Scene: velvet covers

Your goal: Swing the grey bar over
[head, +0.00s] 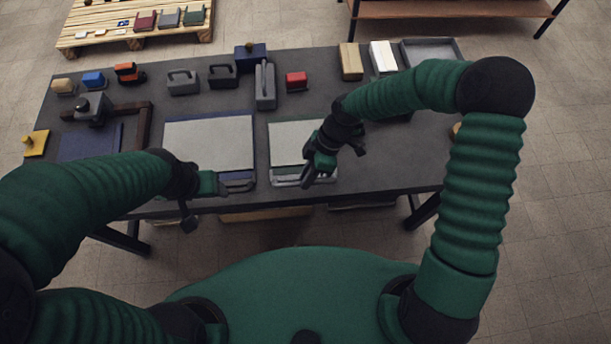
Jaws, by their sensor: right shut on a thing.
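A light grey bar (288,181) lies along the front edge of a pale panel (288,135), right of the table's middle. My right gripper (310,176) is over the bar's middle and shut on it; the fingers hide part of the bar and the panel's right side. My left gripper (205,203) is in front of a larger pale panel (209,142), with its fingers spread apart and nothing seen between them. A darker grey bar (238,182) lies at that larger panel's front edge, just right of my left gripper.
The dark table (400,170) holds several handled blocks, a grey upright piece (265,86) and a red block (296,81) at the back. A clamp-like frame (144,125) and a yellow piece (36,142) are at left. The table's right front is mostly clear.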

